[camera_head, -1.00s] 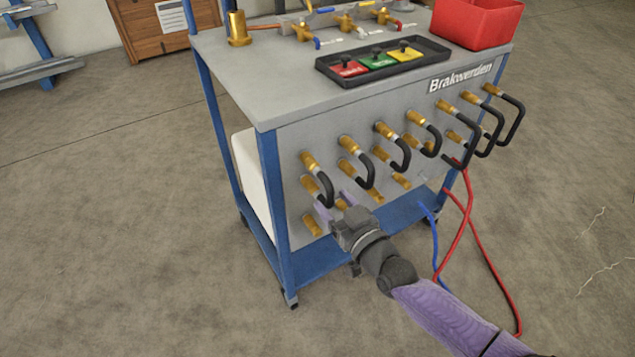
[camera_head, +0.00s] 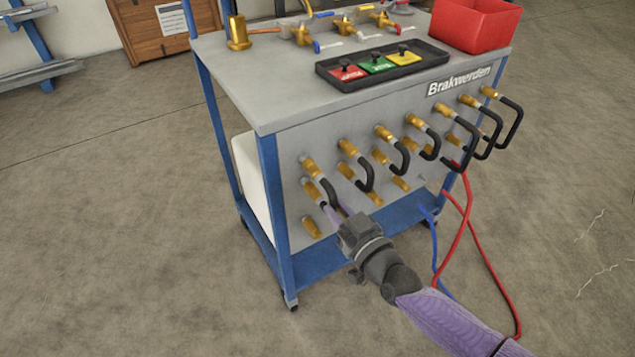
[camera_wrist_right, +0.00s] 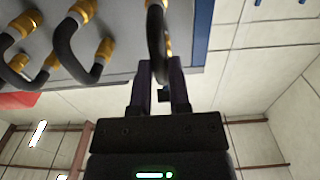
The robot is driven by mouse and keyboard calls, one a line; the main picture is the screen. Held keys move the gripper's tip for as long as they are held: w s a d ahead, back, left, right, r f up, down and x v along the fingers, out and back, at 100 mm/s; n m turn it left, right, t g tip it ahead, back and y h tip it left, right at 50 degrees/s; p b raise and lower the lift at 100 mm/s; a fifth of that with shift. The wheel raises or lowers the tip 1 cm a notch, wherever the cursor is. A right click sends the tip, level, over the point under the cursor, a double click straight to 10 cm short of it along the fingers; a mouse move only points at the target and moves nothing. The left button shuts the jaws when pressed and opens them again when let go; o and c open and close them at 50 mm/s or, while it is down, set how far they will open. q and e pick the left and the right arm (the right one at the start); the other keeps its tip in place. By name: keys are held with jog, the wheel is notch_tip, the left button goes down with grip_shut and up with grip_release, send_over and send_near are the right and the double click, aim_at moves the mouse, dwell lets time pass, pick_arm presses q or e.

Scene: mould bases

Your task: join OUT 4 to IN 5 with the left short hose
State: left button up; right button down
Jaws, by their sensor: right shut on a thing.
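The leftmost short black hose (camera_head: 333,187) hangs as a loop on the front panel of the cart, its upper end at a brass fitting (camera_head: 310,166). Its lower end is near a brass fitting (camera_head: 312,190) just below; I cannot tell how it is seated. My right gripper (camera_head: 334,213) is shut on the low part of this hose. In the right wrist view, the dark hose (camera_wrist_right: 156,40) runs down between the two fingers (camera_wrist_right: 161,85). A bare brass stub (camera_head: 312,228) sits lower left. No OUT or IN labels can be read. My left gripper is out of view.
Several other black hose loops (camera_head: 405,155) line the panel to the right, close beside my gripper. A black tray (camera_head: 425,68) with coloured tags and a red bin (camera_head: 478,22) stand on the cart top. Red and blue hoses (camera_head: 470,220) hang at the right.

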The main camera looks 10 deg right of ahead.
jog(key=shift+p+v, duration=0.6)
jog(key=shift+v, duration=0.85)
jog(key=shift+s+d+r, duration=0.1)
jog(key=shift+s+d, duration=0.05)
jog(key=shift+s, duration=0.35)
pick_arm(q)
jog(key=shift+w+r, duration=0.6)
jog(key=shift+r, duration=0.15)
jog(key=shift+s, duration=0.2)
pick_arm(e)
jog(key=shift+s+d+p, duration=0.1)
jog(key=shift+s+p, duration=0.05)
jog(key=shift+p, duration=0.15)
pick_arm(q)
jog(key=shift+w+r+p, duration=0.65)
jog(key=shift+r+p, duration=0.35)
pick_arm(e)
jog(key=shift+v, duration=2.85)
